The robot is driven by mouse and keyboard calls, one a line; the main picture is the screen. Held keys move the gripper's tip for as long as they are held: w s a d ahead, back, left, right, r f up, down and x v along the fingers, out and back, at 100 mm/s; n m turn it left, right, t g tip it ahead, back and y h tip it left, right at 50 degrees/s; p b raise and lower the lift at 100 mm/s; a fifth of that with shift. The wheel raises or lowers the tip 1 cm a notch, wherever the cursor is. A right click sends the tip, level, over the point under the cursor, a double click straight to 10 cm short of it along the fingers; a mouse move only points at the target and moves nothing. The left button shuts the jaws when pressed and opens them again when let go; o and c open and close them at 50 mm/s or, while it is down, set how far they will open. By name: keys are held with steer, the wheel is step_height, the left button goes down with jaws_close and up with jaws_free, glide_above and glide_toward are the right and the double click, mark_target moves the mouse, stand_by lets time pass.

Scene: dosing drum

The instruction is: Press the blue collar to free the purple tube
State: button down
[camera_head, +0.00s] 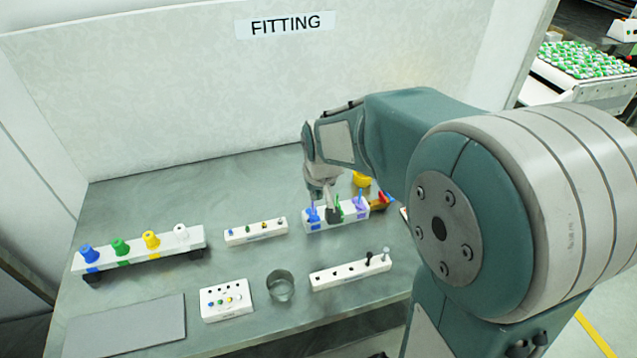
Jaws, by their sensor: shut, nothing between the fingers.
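A white block (347,222) stands towards the back right of the table. A purple tube (360,199) stands upright at the block's right end. Blue parts (313,214) show at its left end; I cannot tell at this size which one is the collar that holds the purple tube. A green piece (338,200) shows in the middle. My gripper (333,216) points down over the block's middle, between the blue parts and the purple tube. It is shut and appears empty. Its fingertips are close to the block; I cannot tell whether they touch it.
A long white rack (140,252) with coloured knobs stands at the left. Smaller white blocks (255,232), a button box (227,300), a grey cup (281,286) and a holed block (350,274) stand around. Yellow and orange pieces (363,180) lie behind right. A wall closes the back.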

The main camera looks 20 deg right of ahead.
steer(key=shift+v, duration=2.3)
